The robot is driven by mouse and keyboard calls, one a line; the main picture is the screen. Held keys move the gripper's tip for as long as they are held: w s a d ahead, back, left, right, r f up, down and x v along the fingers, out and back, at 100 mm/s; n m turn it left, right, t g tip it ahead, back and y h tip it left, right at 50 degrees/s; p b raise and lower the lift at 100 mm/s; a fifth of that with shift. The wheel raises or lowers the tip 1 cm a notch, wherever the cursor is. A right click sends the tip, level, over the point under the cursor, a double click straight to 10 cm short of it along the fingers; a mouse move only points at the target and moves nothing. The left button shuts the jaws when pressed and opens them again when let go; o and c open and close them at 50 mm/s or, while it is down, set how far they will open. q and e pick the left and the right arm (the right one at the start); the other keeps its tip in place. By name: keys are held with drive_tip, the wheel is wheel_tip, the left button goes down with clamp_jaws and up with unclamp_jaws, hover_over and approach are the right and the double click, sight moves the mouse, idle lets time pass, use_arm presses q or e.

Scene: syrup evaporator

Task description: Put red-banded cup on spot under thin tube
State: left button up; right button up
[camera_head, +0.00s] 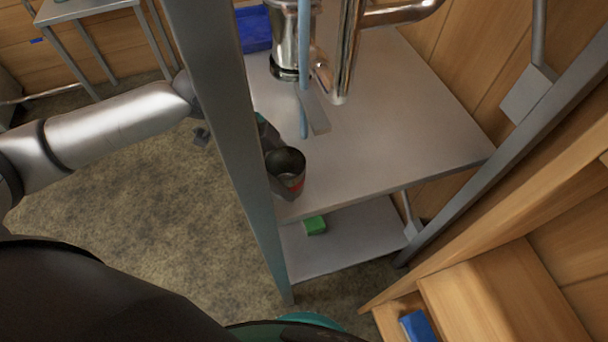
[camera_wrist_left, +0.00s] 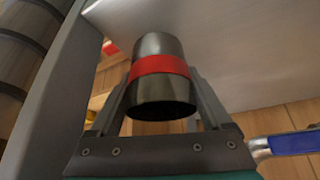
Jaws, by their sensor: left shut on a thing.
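The red-banded cup (camera_head: 286,162) is dark grey, with its open mouth facing up in the head view. It shows large in the left wrist view (camera_wrist_left: 160,92), with its red band around the middle. My left gripper (camera_wrist_left: 162,80) is shut on it, one finger on each side. In the head view the gripper is mostly hidden behind the post and cup. The cup is near the left front edge of the metal table top; I cannot tell whether it touches it. The thin blue tube (camera_head: 303,80) hangs behind and slightly right of the cup. No marked spot is clear.
A grey upright post (camera_head: 222,120) stands left of the cup, with my left arm passing behind it. Shiny metal pipes (camera_head: 345,55) and a blue bin (camera_head: 254,30) are at the back. The table top (camera_head: 400,130) is clear at right. A green block (camera_head: 315,225) lies below.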

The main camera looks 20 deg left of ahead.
use_arm(q)
drive_tip(key=d, duration=0.3)
drive_tip(key=shift+w+d, duration=0.3)
drive_tip(key=shift+w, duration=0.05)
drive_tip(key=shift+a+f, duration=0.1)
drive_tip(key=shift+f, duration=0.5)
drive_tip(key=shift+a+f, duration=0.1)
drive_tip(key=shift+f, duration=0.05)
drive_tip(key=shift+f, duration=0.15)
drive_tip(key=o, duration=1.2)
drive_tip(key=p+v, duration=0.2)
drive_tip(key=v, duration=1)
